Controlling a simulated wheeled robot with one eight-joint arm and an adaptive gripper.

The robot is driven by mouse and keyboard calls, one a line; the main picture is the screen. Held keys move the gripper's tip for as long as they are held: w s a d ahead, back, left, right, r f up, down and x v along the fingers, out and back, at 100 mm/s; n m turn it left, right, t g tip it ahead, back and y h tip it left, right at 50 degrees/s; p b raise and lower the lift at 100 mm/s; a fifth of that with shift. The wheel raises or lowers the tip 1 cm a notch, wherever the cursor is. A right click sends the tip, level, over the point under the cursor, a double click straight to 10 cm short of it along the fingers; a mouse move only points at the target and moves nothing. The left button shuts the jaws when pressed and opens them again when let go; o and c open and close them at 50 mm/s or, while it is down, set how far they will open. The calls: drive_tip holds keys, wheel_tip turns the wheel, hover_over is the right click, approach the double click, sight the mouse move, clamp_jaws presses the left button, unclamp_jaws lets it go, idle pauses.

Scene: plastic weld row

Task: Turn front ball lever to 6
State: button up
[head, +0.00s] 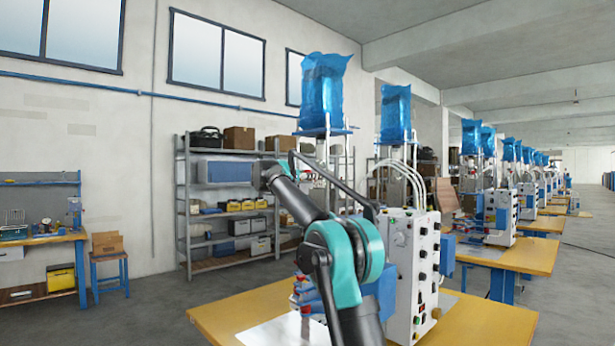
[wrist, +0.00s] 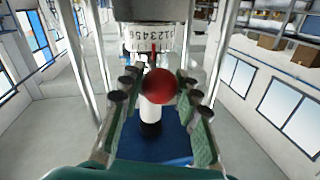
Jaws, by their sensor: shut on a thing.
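In the wrist view, the red ball (wrist: 159,86) of the lever sits between the two fingers of my gripper (wrist: 158,80). The gripper is shut on the ball, one finger on each side. Above the ball is a pale curved scale (wrist: 150,33) with black digits and tick marks. A thin red pointer (wrist: 154,50) stands just under the scale, right of its middle; the digit it marks is too small to tell.
The machine stands on a yellow-topped table (head: 480,315) under a blue-covered hopper (head: 323,92). More such machines line up to the right. A grey shelf rack (head: 185,215) with boxes stands behind. A workbench (head: 40,240) is at the far left. Open floor lies between.

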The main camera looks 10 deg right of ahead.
clamp_jaws()
drive_tip(key=shift+s+d+n+t+y, duration=0.35)
drive_tip(key=shift+n+t+y, duration=0.25)
drive_tip(key=shift+y, duration=0.15)
drive_tip(key=shift+s+d+n+t+y, duration=0.35)
drive_tip(key=shift+n+t+y, duration=0.2)
drive_tip(key=shift+y, duration=0.2)
drive_tip(key=shift+s+d+n+t+y, duration=0.2)
drive_tip(key=shift+n+t+y, duration=0.15)
drive_tip(key=shift+n+y, duration=0.3)
drive_tip(key=shift+s+d+n+t+y, duration=0.1)
drive_tip(key=shift+d+n+t+y, duration=0.2)
drive_tip(key=shift+y, duration=0.45)
drive_tip(key=shift+a, duration=0.1)
drive_tip(key=o, duration=0.9)
unclamp_jaws()
drive_tip(key=shift+a+h, duration=0.1)
drive_tip(key=shift+h, duration=0.2)
